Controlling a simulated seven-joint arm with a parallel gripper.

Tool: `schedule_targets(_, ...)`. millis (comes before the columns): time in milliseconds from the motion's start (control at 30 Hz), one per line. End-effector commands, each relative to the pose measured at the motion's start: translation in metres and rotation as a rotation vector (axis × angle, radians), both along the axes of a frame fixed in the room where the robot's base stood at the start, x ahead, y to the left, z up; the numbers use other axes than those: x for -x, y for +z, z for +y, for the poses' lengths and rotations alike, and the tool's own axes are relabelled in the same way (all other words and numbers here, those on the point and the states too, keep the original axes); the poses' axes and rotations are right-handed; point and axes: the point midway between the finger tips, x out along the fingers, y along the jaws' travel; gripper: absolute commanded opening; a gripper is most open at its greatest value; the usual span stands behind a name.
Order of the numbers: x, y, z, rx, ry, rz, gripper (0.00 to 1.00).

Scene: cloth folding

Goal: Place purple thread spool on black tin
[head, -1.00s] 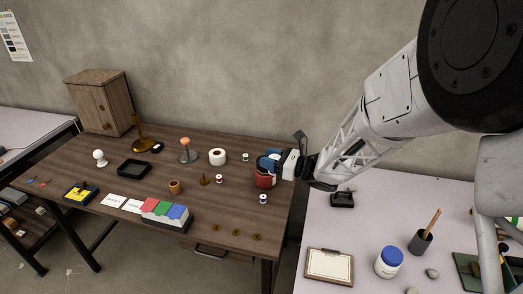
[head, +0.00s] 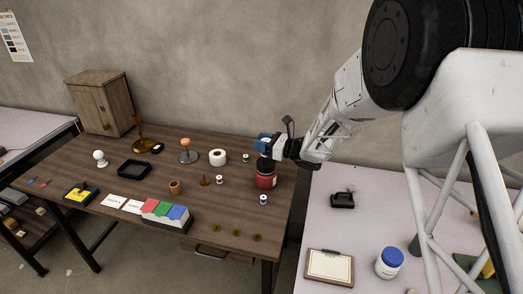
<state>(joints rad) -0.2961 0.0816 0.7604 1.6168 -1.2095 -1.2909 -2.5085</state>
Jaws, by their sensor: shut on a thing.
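My gripper (head: 270,156) is over the right back of the brown table, close above and beside a red can (head: 265,181) with a dark top. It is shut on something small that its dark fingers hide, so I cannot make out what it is. I cannot pick out a purple thread spool. Small spools stand on the table: a green one (head: 245,158), a reddish one (head: 219,180) and a blue one (head: 263,200). A shallow black open tray (head: 134,176) lies at the left middle; I cannot tell whether it is the black tin.
A white tape roll (head: 217,157), a pincushion stand (head: 188,154), a wooden cup (head: 175,187) and a small wooden peg (head: 205,181) stand mid-table. A box of coloured cards (head: 166,214) is at the front. A wooden cabinet (head: 102,103) stands at the back left.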

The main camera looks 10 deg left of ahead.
Motion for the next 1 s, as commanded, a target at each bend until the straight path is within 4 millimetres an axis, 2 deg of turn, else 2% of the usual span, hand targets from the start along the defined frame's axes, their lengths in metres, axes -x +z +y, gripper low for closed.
schedule_targets(467, -0.003, -0.002, 0.002, 0.001, 0.000, 0.001, 0.19)
schedule_targets(800, -0.003, -0.032, 0.002, 0.002, 0.000, 0.001, 0.19)
schedule_targets(1000, -0.003, -0.036, 0.002, 0.001, 0.000, -0.001, 0.19)
